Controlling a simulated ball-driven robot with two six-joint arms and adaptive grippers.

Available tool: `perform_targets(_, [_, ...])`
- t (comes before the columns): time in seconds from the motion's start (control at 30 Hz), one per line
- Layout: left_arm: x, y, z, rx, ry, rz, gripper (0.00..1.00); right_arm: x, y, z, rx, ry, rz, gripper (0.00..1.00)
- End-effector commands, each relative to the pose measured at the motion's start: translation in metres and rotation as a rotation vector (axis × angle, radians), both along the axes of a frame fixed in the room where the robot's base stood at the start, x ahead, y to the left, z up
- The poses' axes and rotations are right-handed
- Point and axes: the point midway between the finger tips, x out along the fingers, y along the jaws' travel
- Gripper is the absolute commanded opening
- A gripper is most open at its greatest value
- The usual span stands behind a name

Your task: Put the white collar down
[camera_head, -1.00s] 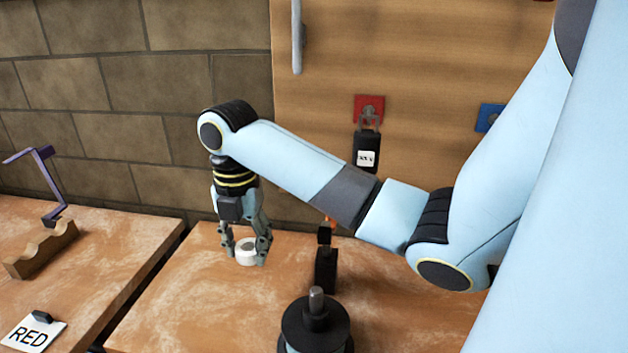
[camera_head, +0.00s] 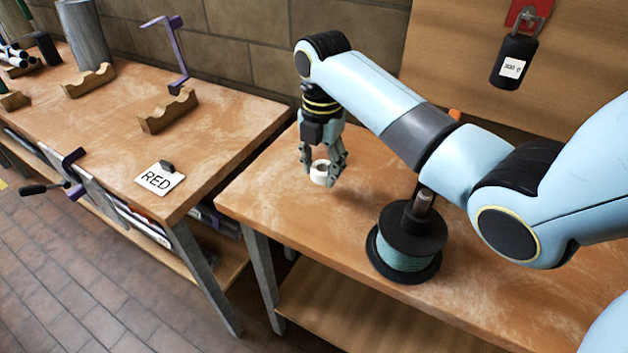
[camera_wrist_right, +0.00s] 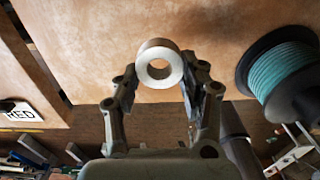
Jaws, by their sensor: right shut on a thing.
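The white collar (camera_head: 320,172) is a small white ring with a round hole. It is between the fingertips of my right gripper (camera_head: 322,167), low over the right wooden bench (camera_head: 275,190). I cannot tell whether it touches the bench top. In the right wrist view the collar (camera_wrist_right: 159,64) is at the tips of my right gripper (camera_wrist_right: 160,84), with its hole facing the camera. The right gripper points down and is shut on the collar. My left gripper is in neither view.
A black spool of teal cord (camera_head: 407,245) stands on the right bench, right of the collar. The left bench (camera_head: 125,110) holds wooden cradles, a grey cylinder (camera_head: 84,35) and a RED card (camera_head: 160,179). A gap separates the benches. Bench top around the collar is clear.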

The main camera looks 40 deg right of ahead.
Motion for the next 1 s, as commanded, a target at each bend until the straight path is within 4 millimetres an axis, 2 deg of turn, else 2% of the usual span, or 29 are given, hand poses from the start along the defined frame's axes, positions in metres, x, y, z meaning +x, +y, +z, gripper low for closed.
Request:
perform_targets(0.13, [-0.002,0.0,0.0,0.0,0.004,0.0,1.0,0.01,0.012,-0.01,-0.001,0.0,0.0,0.1])
perform_targets(0.5, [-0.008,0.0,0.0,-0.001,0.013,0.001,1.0,0.01,0.014,-0.051,-0.001,0.001,-0.001,0.1])
perform_targets(0.87, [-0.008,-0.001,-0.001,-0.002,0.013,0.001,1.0,0.01,0.014,-0.055,-0.001,0.0,-0.001,0.1])
perform_targets(0.9, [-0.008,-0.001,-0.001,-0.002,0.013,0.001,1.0,0.01,0.014,-0.054,-0.002,-0.001,-0.001,0.47])
perform_targets(1.0, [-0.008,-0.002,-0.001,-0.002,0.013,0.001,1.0,0.01,0.014,-0.054,-0.002,-0.001,-0.001,0.6])
